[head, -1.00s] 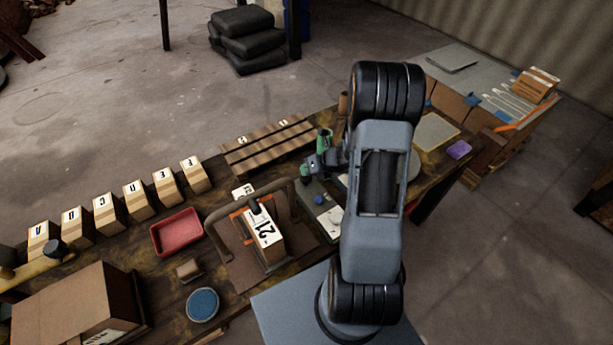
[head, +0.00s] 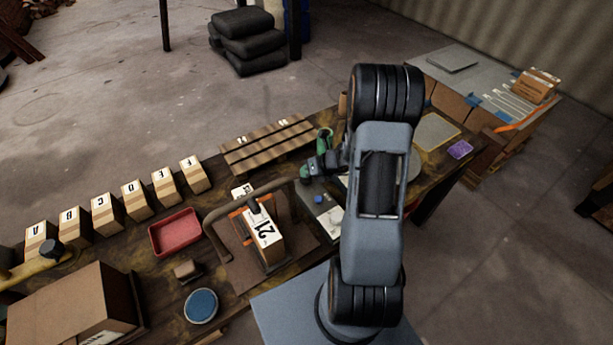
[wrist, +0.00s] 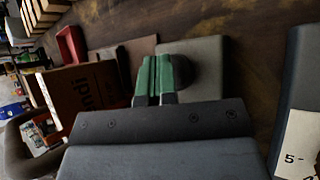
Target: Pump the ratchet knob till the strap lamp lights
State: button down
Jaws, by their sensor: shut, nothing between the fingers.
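My gripper (wrist: 155,78) shows two green fingers shut together with nothing between them. In the head view it is small and partly behind my arm. In the wrist view a dark round knob (wrist: 184,70) sits just right of the fingertips, on a grey block (wrist: 212,58); I cannot tell whether they touch. In the head view a grey unit with a small blue knob (head: 319,199) stands below the gripper. A box marked 21 (head: 265,228) stands left of it with an orange strap. No lit strap lamp can be made out.
A brown hoop frame (head: 220,240) arches around the box. A red tray (head: 174,232), a blue round dish (head: 202,305) and several lettered boxes (head: 103,216) stand to the left. A slatted rack (head: 265,145) lies behind. A purple item (head: 459,149) lies right of my arm.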

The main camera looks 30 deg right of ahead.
jog(key=shift+f+b, duration=0.4)
jog(key=shift+f, duration=0.15)
jog(key=shift+r, duration=0.15)
dwell(0.5)
jog(key=shift+r+p, duration=1.6)
notch_tip(320, 180, up, 5)
jog(key=p, duration=0.4)
dwell(2.2)
